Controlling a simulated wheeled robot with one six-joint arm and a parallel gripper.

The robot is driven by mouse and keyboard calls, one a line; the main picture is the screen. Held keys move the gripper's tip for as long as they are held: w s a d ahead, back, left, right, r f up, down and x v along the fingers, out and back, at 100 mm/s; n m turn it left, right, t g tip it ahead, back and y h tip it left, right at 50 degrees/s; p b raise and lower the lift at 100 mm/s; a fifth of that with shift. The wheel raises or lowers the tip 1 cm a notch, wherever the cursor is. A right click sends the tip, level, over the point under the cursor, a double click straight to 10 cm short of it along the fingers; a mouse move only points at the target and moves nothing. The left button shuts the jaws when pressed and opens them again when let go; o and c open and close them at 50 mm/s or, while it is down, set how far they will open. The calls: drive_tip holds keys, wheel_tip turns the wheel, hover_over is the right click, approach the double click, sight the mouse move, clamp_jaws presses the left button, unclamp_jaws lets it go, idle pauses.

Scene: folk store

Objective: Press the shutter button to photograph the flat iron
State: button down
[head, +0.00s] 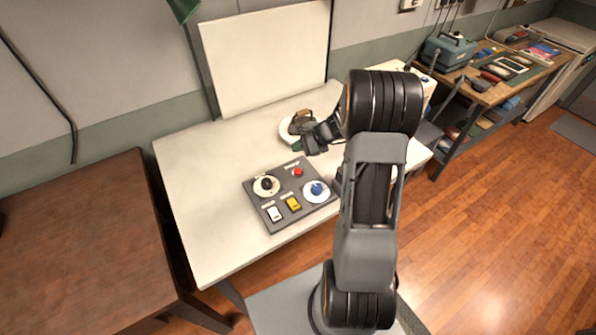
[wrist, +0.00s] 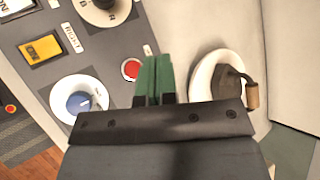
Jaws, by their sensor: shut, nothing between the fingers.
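A dark grey control panel (head: 262,205) lies on the white table. Its round red button (head: 298,172) is at the upper right; in the wrist view the red button (wrist: 131,69) is just left of my fingertips. Its label is too small to read. The flat iron (head: 302,122), dark with a brown handle, sits on a white round stand (head: 286,132) behind the panel. In the wrist view the iron (wrist: 230,83) is right of my fingers. My gripper (wrist: 154,62) is shut and empty, its green fingertips between button and stand. It also shows in the head view (head: 296,147), above the table.
The panel also carries a black knob (head: 266,183), a blue knob (head: 316,188), a white switch (head: 274,213) and a yellow switch (head: 293,203). A white backboard (head: 265,60) stands behind the table. A brown table (head: 80,250) is at left, a cluttered workbench (head: 470,85) at right.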

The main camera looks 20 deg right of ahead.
drive_tip(key=b, duration=0.5)
hover_over(298, 172)
wheel_tip(298, 172, down, 8)
drive_tip(key=shift+r, duration=0.1)
drive_tip(key=shift+f+b, duration=0.45)
drive_tip(key=shift+b, duration=0.2)
drive_tip(key=shift+f, duration=0.25)
idle(1.2)
drive_tip(key=shift+f+b, duration=0.2)
drive_tip(key=shift+b, duration=0.35)
drive_tip(key=shift+s+f+b, duration=0.1)
drive_tip(key=shift+f+b, duration=0.3)
drive_tip(key=shift+b, duration=0.1)
idle(0.5)
drive_tip(key=shift+r, duration=0.1)
idle(0.3)
drive_tip(key=shift+r+p, duration=0.5)
drive_tip(key=shift+r, duration=0.25)
drive_tip(key=shift+r, duration=0.15)
drive_tip(key=shift+r+p, duration=1.65)
drive_tip(key=shift+r, duration=0.7)
